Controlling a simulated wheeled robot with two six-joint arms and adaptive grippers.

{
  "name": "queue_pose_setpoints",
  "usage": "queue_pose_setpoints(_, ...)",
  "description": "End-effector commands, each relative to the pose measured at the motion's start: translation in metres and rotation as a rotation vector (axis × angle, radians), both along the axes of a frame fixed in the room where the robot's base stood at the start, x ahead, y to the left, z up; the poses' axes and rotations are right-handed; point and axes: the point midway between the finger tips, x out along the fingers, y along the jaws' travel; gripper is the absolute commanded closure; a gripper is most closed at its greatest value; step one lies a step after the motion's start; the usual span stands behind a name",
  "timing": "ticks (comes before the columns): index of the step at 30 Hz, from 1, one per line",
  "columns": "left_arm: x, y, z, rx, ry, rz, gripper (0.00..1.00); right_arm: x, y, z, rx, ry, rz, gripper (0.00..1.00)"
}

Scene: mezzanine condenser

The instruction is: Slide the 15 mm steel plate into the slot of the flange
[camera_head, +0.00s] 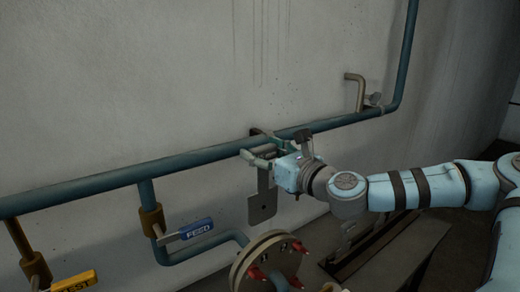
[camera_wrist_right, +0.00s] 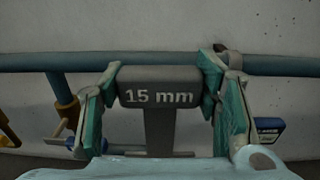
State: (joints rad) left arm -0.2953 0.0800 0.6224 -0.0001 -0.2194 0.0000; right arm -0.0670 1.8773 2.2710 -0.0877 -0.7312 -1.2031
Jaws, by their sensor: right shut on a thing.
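The steel plate (camera_head: 262,205) is grey, with a narrow neck and a wider lower end. In the right wrist view its top bar (camera_wrist_right: 160,92) is marked "15 mm". My right gripper (camera_head: 262,153) is shut on this top bar, one finger at each end. The plate hangs down from it, just in front of the teal pipe and above the flange. The flange (camera_head: 268,262) is round with red bolts, at the bottom middle of the head view. I cannot make out its slot clearly. My left gripper is not in view.
A long teal pipe (camera_head: 190,160) crosses the wall behind my right gripper. A valve with a blue FEED handle (camera_head: 197,229) stands left of the flange, and a yellow-tagged handle (camera_head: 75,282) is at the lower left. A bent pipe stub (camera_head: 358,90) sticks out above the pipe.

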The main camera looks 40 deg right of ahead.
Motion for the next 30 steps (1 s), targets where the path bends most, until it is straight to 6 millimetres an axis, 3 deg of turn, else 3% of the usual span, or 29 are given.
queue_pose_setpoints(8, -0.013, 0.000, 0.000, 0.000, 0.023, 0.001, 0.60, -0.006, -0.006, 0.001, 0.013, -0.003, -0.005, 1.00)
queue_pose_setpoints(21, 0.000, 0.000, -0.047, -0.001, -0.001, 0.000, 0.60, -0.005, -0.005, -0.054, 0.007, 0.000, -0.005, 1.00)
queue_pose_setpoints(30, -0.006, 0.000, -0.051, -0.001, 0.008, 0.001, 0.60, -0.006, -0.006, -0.058, 0.008, 0.000, -0.006, 1.00)
